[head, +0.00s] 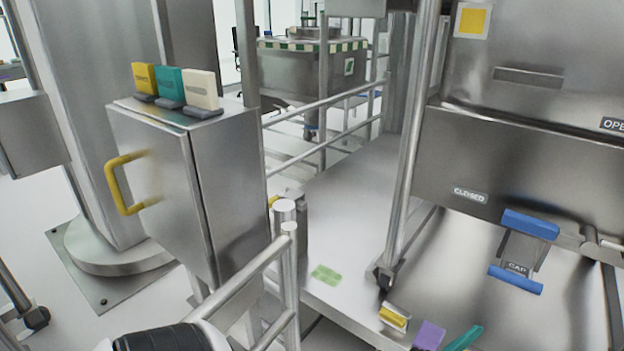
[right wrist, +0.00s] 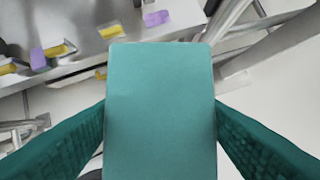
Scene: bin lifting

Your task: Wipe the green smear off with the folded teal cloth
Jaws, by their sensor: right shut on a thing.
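A pale green smear (head: 326,274) lies on the grey metal platform, near its front left edge, in the head view. In the right wrist view my right gripper (right wrist: 160,108) is shut on the folded teal cloth (right wrist: 160,75), a flat slab between its two dark teal fingers. The cloth fills the middle of that view and hides what is behind it. A teal piece (head: 463,337) shows at the bottom of the head view, right of the smear; I cannot tell whether it is the cloth or a finger. My left gripper is not in view.
Yellow, teal and cream upright pieces stand on a metal cabinet (head: 232,165) with a yellow handle. A rail post (head: 291,260) rises just left of the smear. A yellow-and-white block (head: 393,318) and a purple block (head: 428,335) sit near the platform's front edge. A steel pole stands right of the smear.

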